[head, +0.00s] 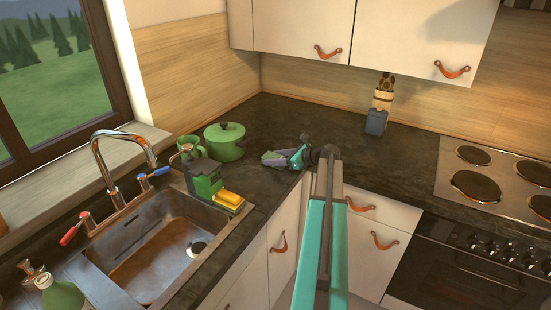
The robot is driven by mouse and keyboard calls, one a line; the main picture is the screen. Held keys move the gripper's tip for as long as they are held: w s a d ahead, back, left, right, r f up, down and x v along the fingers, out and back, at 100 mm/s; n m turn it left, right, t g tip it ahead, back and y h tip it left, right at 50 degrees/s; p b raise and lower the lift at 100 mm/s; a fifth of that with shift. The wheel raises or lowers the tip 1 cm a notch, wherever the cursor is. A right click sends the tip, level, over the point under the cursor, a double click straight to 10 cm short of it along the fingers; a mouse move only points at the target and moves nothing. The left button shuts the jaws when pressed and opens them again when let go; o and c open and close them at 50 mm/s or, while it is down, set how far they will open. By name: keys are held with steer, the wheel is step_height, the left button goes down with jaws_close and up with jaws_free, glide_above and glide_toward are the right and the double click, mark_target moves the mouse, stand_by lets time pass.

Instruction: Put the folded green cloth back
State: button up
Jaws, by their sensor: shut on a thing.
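My gripper (284,158) is in the head view, over the dark counter near the inner corner, just right of the green pot. It is shut on a small green and greyish thing, which I take to be the folded green cloth (272,159). The jaws cover part of it, so its folds and edges are hard to make out. I cannot tell whether it touches the counter.
A lidded green pot (226,141) and a green mug (190,146) stand left of my gripper. The sink (160,246) with its tall tap (118,139) is at left. A utensil holder (377,121) stands at the back; the hob (494,178) is at right. Counter between is clear.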

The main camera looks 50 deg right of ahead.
steer(key=shift+f, duration=0.15)
steer(key=o, duration=1.1)
steer(key=shift+r, duration=0.2)
steer(key=b+v, duration=0.3)
steer(key=v, duration=0.9)
steer(key=shift+f, duration=0.1)
